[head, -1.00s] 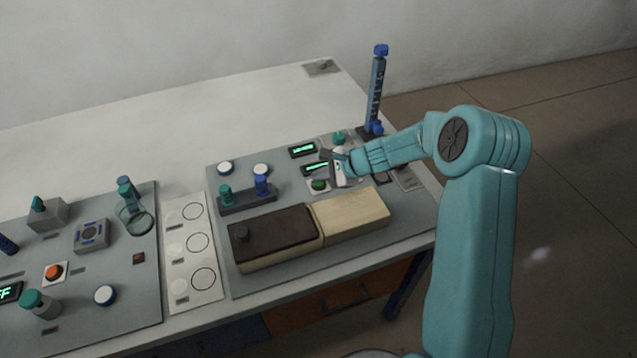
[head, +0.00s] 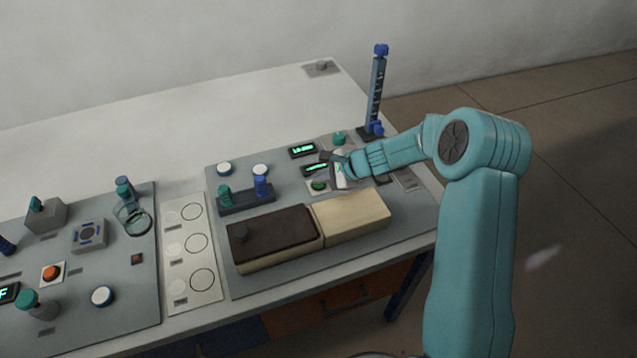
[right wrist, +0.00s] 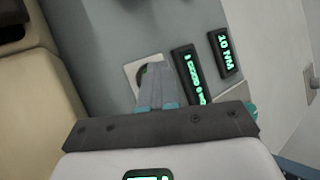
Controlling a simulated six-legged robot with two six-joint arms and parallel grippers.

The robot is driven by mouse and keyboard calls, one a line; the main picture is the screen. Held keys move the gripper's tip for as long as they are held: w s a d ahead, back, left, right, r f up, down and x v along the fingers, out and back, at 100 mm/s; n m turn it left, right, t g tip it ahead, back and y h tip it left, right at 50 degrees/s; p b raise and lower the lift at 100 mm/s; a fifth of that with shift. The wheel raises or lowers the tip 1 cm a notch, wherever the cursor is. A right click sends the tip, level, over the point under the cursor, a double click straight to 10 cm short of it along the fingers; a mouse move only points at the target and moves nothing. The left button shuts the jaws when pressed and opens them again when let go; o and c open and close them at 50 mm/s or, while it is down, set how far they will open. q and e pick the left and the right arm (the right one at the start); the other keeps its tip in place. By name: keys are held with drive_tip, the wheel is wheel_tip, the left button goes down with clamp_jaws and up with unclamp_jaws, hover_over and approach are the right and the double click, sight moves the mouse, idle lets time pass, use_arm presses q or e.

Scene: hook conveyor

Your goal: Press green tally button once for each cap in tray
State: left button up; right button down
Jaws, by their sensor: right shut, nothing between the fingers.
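The green button (head: 319,185) sits on a pale square plate on the right-hand grey panel. My right gripper (head: 329,174) is shut and empty, close beside the button in the head view. In the right wrist view its closed fingers (right wrist: 155,78) cover part of the button (right wrist: 145,72); I cannot tell whether they touch it. A long box in front has a dark brown lid (head: 275,238) with a knob and a cream section (head: 350,212). I see no caps in it, and cannot tell whether it is the tray. My left gripper is out of view.
Two lit displays (head: 303,150) (head: 316,169) lie behind the button. A blue post (head: 377,90) stands at the back right. A rack (head: 246,201) with teal and blue pegs is left of the button. White-topped round buttons (head: 224,168) stand nearby.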

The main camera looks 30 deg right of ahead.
sight(321, 185)
idle(0.4)
drive_tip(key=shift+r+p, duration=0.55)
drive_tip(key=shift+r, duration=0.2)
wheel_tip(321, 185, up, 5)
drive_tip(key=p, duration=0.4)
idle(2.4)
